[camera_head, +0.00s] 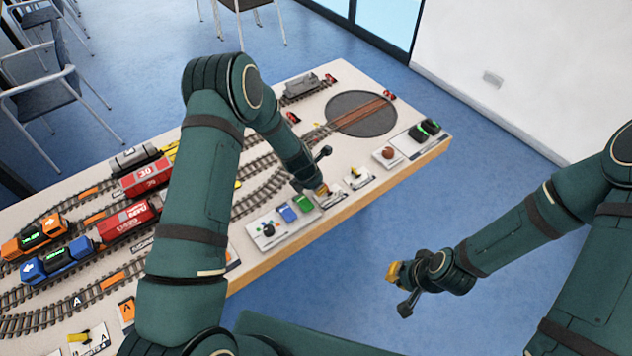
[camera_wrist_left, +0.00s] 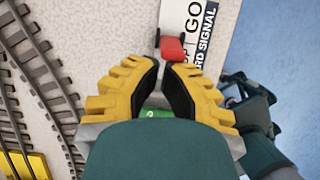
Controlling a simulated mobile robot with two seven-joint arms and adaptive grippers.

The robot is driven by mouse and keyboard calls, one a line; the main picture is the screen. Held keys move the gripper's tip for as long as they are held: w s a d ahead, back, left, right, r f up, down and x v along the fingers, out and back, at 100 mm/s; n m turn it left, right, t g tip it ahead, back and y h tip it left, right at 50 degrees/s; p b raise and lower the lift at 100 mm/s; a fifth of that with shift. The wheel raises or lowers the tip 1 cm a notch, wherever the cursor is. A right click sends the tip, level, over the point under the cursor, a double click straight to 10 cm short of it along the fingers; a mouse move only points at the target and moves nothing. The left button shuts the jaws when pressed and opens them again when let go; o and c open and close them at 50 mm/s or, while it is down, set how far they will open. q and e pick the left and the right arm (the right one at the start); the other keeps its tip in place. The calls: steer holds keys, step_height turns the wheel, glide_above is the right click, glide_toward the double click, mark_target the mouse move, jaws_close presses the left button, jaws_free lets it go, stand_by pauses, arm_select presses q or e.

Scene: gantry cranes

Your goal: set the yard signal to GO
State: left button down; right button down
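The yard signal is a white plate (camera_wrist_left: 210,12) lettered GO and YARD SIGNAL in the left wrist view, with other lettering partly covered. Its red handle (camera_wrist_left: 172,48) lies just beyond my left fingertips, nearer the partly covered word than GO. In the head view the left gripper (camera_head: 322,190) is low over the signal plate (camera_head: 332,201) at the table's front edge. My right gripper (camera_head: 393,273) hangs over the floor; its finger gap is unclear.
A green block (camera_head: 303,204), a blue block (camera_head: 287,213) and a plate with a black knob (camera_head: 267,230) stand left of the signal. A yellow-lever plate (camera_head: 358,180) and a reddish-brown button (camera_head: 388,153) stand right. Tracks, trains and a turntable (camera_head: 362,113) lie behind.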

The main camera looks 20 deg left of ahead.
arm_select(q)
steer(key=shift+w+d+r+g+y+p, duration=0.3)
steer(key=shift+g+y+p, duration=0.3)
steer(key=shift+p, duration=0.75)
steer(key=shift+w, duration=0.2)
steer(key=shift+d+r+p, duration=0.1)
steer(key=shift+d+p, duration=0.05)
steer(key=shift+p, duration=0.15)
steer(key=shift+w+d, duration=0.1)
steer(key=shift+w, duration=0.1)
steer(key=shift+r, duration=0.2)
steer(key=shift+r+p, duration=0.5)
steer(key=shift+r, duration=0.15)
